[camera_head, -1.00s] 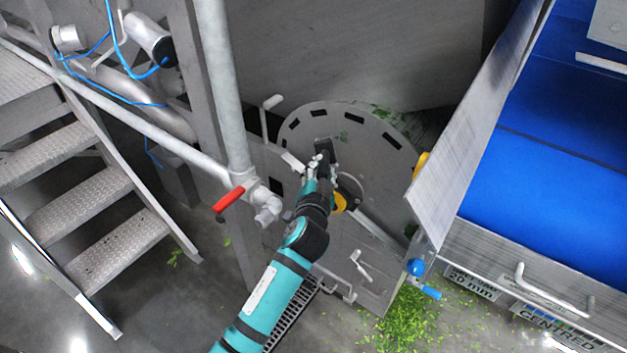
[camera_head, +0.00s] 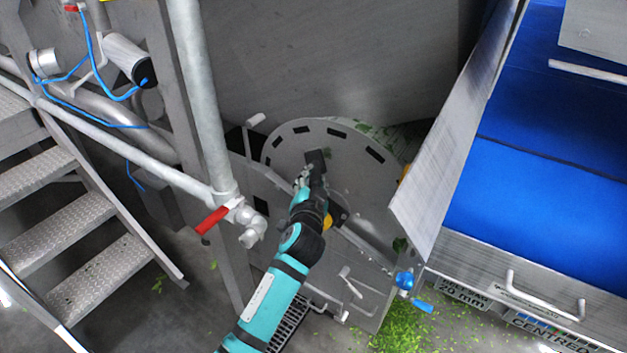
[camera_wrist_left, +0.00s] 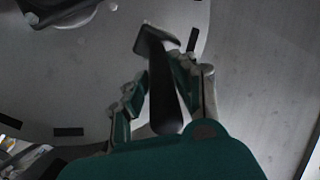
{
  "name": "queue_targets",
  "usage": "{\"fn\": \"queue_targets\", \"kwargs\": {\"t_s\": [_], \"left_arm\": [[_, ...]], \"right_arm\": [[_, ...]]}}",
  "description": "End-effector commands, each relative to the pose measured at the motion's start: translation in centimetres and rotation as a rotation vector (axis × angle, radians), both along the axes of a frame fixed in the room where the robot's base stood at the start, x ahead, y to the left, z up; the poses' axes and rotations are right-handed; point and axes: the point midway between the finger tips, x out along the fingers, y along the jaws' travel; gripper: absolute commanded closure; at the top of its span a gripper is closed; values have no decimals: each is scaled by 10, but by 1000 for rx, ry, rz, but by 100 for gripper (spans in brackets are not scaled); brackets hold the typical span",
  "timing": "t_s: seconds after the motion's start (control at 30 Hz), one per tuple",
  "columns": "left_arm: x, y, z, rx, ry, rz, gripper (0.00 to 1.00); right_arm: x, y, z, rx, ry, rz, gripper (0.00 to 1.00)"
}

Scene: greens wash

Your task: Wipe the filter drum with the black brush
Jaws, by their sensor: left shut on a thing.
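The filter drum (camera_head: 365,178) is a round grey metal disc with dark slots near its rim and bits of green on its side, in the middle of the head view. My left gripper (camera_head: 309,184) is in front of the drum's face, shut on the black brush (camera_head: 316,160). In the left wrist view the brush (camera_wrist_left: 163,85) runs forward from between the fingers (camera_wrist_left: 160,95), its wide head against or close to the grey face; contact cannot be told. My arm hides part of the drum's lower left. My right gripper is not in view.
A grey pipe with a red-handled valve (camera_head: 212,220) stands left of my arm. Metal stairs (camera_head: 60,220) are at the left. A blue belt (camera_head: 545,180) with a metal side guard (camera_head: 455,130) is at the right. Green scraps (camera_head: 405,328) lie on the floor.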

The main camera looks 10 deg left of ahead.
Motion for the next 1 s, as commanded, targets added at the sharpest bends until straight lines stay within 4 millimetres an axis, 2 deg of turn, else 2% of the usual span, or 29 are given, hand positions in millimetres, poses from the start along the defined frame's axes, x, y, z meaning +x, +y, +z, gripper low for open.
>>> {"fn": "queue_targets", "kwargs": {"t_s": [0.37,0.7,1.0], "left_arm": [[4,-2,0,0,-2,0,100],[-4,-16,-17,-1,-3,-1,100],[-5,-17,-16,0,-3,-1,100]], "right_arm": [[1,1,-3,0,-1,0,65],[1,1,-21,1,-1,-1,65],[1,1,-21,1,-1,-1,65]]}}
